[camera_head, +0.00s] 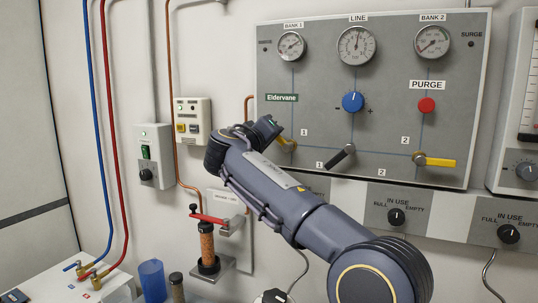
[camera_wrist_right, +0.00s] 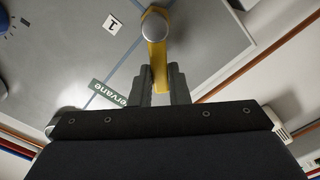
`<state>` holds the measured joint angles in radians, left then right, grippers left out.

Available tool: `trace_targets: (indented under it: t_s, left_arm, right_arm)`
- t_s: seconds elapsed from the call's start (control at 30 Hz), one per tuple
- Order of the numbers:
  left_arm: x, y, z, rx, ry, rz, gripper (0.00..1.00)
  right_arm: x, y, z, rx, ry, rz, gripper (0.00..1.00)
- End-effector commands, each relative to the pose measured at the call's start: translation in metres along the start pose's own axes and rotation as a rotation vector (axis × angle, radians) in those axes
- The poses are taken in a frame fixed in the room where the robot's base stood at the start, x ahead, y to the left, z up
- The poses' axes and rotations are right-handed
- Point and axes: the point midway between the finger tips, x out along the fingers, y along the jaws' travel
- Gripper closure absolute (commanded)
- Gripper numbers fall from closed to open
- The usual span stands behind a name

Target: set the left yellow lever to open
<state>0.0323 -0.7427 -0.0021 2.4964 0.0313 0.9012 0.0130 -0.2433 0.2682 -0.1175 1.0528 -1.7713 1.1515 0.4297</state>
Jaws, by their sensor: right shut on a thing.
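The left yellow lever (camera_head: 288,146) is on the grey gas panel, below the green Eldervane label and next to a "1" tag. In the head view my right gripper (camera_head: 277,139) covers most of it, so its angle is hard to read there. In the right wrist view the lever (camera_wrist_right: 156,52) has a round silver hub, and its yellow handle runs down between the two fingers of my right gripper (camera_wrist_right: 160,84). The fingers are shut on the handle. My left gripper is not in view.
The panel (camera_head: 320,100) also carries a black lever (camera_head: 340,156), a right yellow lever (camera_head: 436,161), a blue knob (camera_head: 352,102), a red purge button (camera_head: 426,105) and several gauges. A red lever (camera_head: 209,219) juts out below my right forearm.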

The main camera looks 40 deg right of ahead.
Motion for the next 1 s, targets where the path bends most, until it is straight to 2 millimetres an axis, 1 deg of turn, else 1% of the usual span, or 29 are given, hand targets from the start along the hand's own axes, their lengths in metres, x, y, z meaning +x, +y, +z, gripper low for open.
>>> trace_targets:
  t_s: [0.03,0.5,0.8,1.0]
  left_arm:
    - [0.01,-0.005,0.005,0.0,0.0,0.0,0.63]
    - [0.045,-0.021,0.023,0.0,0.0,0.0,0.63]
    - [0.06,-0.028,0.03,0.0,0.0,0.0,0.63]
    - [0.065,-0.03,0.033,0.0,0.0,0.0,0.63]
  right_arm:
    - [0.0,-0.003,0.004,0.049,-0.002,0.0,1.0]
    - [0.0,0.018,0.009,0.487,-0.003,-0.001,1.0]
    - [0.0,0.027,0.014,0.705,-0.003,-0.001,1.0]
    - [0.0,0.031,0.016,0.792,-0.004,-0.001,1.0]
